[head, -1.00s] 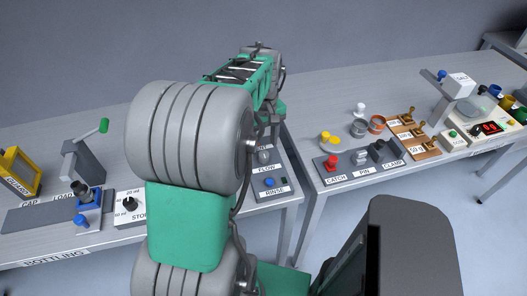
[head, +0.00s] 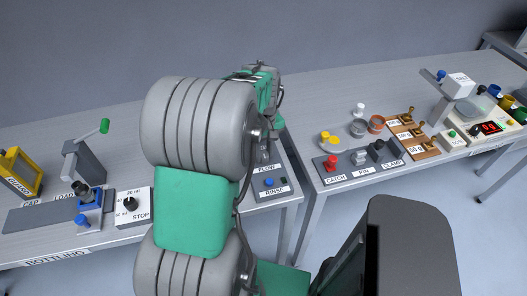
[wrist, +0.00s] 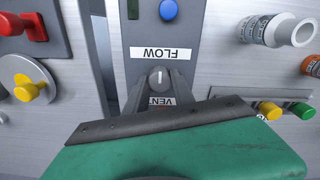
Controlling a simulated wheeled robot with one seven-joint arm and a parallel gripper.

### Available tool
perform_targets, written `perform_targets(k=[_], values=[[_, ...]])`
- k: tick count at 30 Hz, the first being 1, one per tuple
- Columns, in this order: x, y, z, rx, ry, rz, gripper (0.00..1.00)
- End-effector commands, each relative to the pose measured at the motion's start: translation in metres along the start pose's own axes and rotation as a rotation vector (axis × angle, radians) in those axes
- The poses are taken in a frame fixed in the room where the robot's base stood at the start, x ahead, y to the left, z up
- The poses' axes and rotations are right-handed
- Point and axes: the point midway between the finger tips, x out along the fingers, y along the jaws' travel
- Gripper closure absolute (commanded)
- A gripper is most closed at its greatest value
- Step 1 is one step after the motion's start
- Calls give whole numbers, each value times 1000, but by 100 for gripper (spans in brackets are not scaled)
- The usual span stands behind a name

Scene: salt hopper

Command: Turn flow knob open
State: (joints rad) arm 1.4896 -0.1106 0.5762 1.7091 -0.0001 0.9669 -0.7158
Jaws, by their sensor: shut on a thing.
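The FLOW knob (wrist: 160,75) is a small grey round knob with a pale pointer mark, on a grey panel (wrist: 160,27) between the FLOW label (wrist: 160,53) and the VENT label (wrist: 160,100). My gripper (wrist: 159,80) reaches it in the wrist view, one finger on each side, and is shut on it. The palm hides part of the VENT label. The knob's pointer stands roughly along the panel's length. In the head view the FLOW label (head: 267,168) shows, while my arm hides my fingers and at least part of the knob.
A blue RINSE button (wrist: 169,10) sits on the same panel beyond FLOW. A red handle (wrist: 37,27) and a yellow knob (wrist: 27,92) stand at left in the wrist view. A white-ended cylinder (wrist: 268,30) stands at right, with yellow (wrist: 269,111) and green (wrist: 301,109) knobs below it.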

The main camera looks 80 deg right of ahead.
Motion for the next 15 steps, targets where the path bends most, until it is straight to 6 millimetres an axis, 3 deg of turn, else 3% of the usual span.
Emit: perform_targets(k=[6,15], values=[[0,0,0,0,0,0,100],[0,0,0,8,0,1,100]])
